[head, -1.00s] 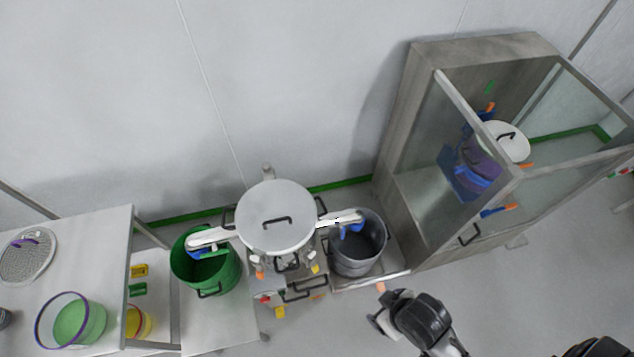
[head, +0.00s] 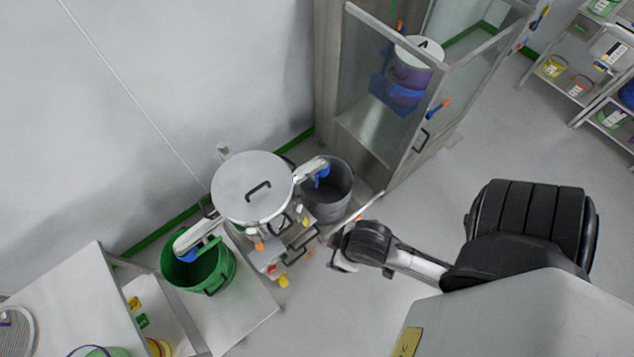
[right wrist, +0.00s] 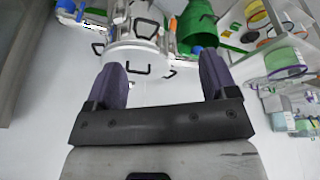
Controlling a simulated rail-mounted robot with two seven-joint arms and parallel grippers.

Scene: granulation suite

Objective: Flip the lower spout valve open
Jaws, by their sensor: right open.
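The white lidded vessel (head: 252,188) stands against the wall with a spout on each side. The left spout (head: 196,234) has a blue valve handle (head: 190,253) over a green bucket (head: 205,270). The right spout (head: 310,168) has a blue valve handle (head: 322,174) over a grey bucket (head: 330,192). I cannot tell from the picture which spout is lower. My right gripper (head: 338,264) is in front of the vessel's stand, apart from both handles. In the right wrist view, my right gripper (right wrist: 163,78) is open and empty, facing the vessel (right wrist: 132,52). My left gripper is out of view.
A glass-doored cabinet (head: 350,60) stands right of the grey bucket, its door (head: 390,75) projecting into the room. A white table (head: 75,300) is at lower left. Shelves (head: 590,70) stand at far right.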

